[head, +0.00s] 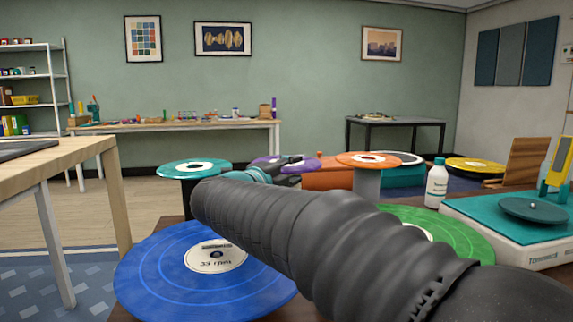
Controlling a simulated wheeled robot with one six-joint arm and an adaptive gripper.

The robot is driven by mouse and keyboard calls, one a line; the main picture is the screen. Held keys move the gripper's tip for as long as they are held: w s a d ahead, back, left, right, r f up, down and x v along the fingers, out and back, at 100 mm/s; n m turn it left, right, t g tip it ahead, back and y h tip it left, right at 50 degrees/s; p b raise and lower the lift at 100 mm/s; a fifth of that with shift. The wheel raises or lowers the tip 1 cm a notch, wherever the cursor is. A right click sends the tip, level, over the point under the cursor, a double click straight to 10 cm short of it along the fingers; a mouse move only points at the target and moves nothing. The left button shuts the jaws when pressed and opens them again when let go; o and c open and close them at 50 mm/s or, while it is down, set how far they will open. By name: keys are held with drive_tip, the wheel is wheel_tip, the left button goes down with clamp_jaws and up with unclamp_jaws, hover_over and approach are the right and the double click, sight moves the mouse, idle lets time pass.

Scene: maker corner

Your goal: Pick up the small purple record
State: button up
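The small purple record (311,164) with a pale label lies at the back middle of the table, partly hidden by my gripper. My gripper (295,164) is at the far end of my dark arm, in front of or over the purple record in this view. It is small and seen from behind, so I cannot tell whether its fingers are open, or whether they touch the record.
A large blue record (150,270) and a green record (460,235) lie in front. A teal record (170,170) and an orange record (345,159) sit raised on stands either side. A white bottle (437,188) and turntable (490,222) stand right.

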sight(305, 167)
drive_tip(key=x, duration=0.3)
drive_tip(key=shift+w+d+f, duration=0.2)
drive_tip(key=shift+d+f, duration=0.05)
drive_tip(key=shift+d, duration=0.15)
drive_tip(key=shift+w+d, duration=0.3)
drive_tip(key=shift+w, duration=0.25)
drive_tip(key=shift+c, duration=0.2)
clamp_jaws()
